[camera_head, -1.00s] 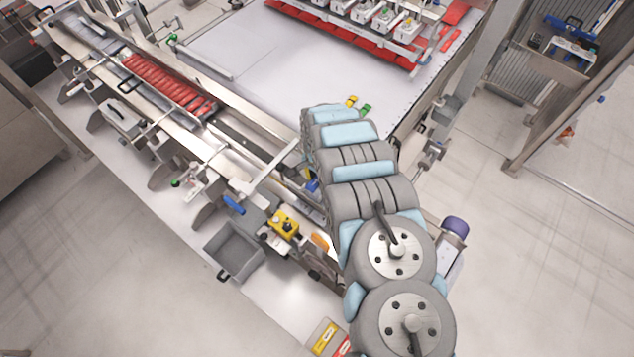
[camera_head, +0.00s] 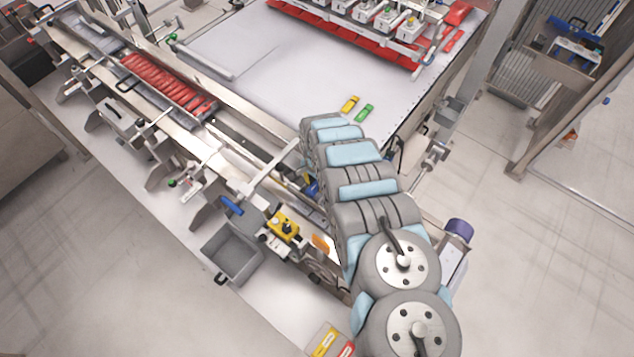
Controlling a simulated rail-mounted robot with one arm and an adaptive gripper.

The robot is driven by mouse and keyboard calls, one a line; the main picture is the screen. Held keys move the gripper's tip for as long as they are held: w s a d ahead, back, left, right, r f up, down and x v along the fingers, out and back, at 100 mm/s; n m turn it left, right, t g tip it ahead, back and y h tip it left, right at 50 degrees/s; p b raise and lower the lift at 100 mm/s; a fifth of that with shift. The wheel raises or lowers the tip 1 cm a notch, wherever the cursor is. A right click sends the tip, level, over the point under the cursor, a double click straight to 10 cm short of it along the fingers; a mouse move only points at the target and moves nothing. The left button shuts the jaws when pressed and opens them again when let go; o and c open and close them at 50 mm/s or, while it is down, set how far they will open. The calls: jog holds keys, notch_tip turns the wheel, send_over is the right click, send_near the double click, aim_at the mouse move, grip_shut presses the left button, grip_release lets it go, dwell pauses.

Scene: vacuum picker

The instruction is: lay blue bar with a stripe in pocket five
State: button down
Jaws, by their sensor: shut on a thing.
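My gripper is not in view; my grey and light-blue arm hides it, along with anything it holds. I cannot make out a blue bar with a stripe. A small blue piece (camera_head: 312,187) shows at the left edge of my arm, and I cannot tell what it is. A red ribbed row (camera_head: 165,82) lies in the metal channel at upper left; I cannot tell whether it has numbered pockets. A yellow bar (camera_head: 349,104) and a green bar (camera_head: 364,113) lie apart from my arm on the white table (camera_head: 270,75).
A row of white picker heads (camera_head: 372,14) over a red strip stands at the back. The white table's middle is clear. Yellow and red labels (camera_head: 335,343) show at the bottom.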

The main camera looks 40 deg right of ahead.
aim_at(316, 183)
jog(key=shift+f, duration=0.5)
jog(key=c, duration=0.9)
grip_release()
jog(key=shift+o, duration=0.2)
jog(key=shift+r, duration=0.15)
jog(key=shift+r, duration=0.65)
notch_tip(316, 183, up, 12)
jog(key=b, duration=0.3)
jog(key=shift+f, duration=0.15)
jog(key=shift+w+f, duration=0.1)
